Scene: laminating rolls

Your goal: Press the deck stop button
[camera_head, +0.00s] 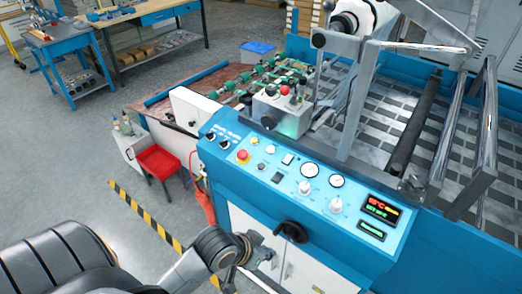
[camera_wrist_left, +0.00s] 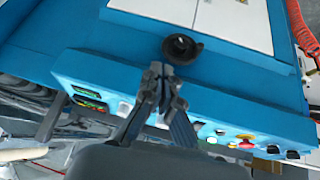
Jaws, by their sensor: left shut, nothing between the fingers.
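A grey control box (camera_head: 281,112) on the machine deck carries a red button (camera_head: 284,90) between dark knobs; I cannot tell if this is the deck stop button. A red mushroom button on a yellow base (camera_head: 242,156) sits at the left end of the blue sloping panel (camera_head: 262,180). It also shows in the left wrist view (camera_wrist_left: 245,138). My left gripper (camera_head: 268,256) is shut and empty, in front of the machine below the panel, apart from both buttons. In the left wrist view its fingertips (camera_wrist_left: 158,72) appear near the black handwheel (camera_wrist_left: 182,48). My right gripper is out of view.
The black handwheel (camera_head: 291,231) sticks out below the panel. Gauges, switches and a red display (camera_head: 382,209) fill the panel. Rollers and metal frames (camera_head: 415,125) stand behind it. A red stool (camera_head: 158,161) and striped floor tape (camera_head: 146,217) lie left; open floor surrounds them.

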